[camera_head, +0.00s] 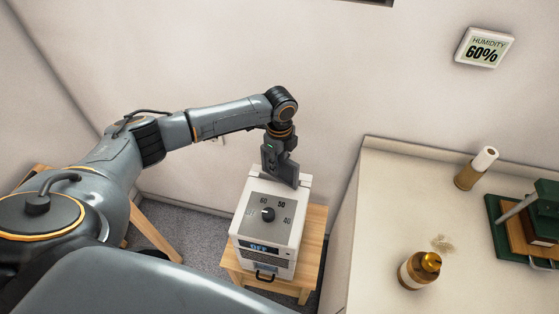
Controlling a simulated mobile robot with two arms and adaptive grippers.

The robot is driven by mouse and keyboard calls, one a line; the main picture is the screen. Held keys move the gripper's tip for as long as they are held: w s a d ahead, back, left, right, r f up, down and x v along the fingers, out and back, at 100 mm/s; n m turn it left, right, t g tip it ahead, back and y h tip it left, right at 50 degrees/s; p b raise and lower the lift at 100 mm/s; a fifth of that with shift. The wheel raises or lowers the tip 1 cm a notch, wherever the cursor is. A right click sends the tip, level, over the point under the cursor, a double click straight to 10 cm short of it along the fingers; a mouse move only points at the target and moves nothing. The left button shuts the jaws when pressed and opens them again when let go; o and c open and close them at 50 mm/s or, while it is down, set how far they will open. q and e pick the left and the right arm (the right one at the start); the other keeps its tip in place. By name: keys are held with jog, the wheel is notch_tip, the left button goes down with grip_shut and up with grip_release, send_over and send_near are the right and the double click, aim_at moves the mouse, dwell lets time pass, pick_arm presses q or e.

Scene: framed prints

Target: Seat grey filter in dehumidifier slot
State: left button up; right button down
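The white dehumidifier (247,231) stands on a small wooden stand. Its grey top panel has a black dial (267,214) with marks 60, 50 and 40, and its front display (259,247) reads OFF. My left gripper (287,178) points down at the rear of the dehumidifier's top. A dark grey flat shape shows at its tip; I cannot tell whether it is the grey filter or part of the gripper. The fingers are not clear, and any slot there is hidden. My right gripper is out of view.
The wooden stand (312,238) is close to the back wall. A pale counter (385,200) at the right holds a brown jar with a gold lid (420,269), a white-and-tan roll (475,168) and a green press-like device (530,225). A wall display (484,48) reads humidity 60%.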

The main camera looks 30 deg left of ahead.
pick_arm(q)
jog(key=shift+r, duration=0.25)
notch_tip(320, 180, up, 13)
jog(key=b, duration=0.2)
jog(key=shift+f+b, duration=0.15)
jog(key=shift+b, duration=0.2)
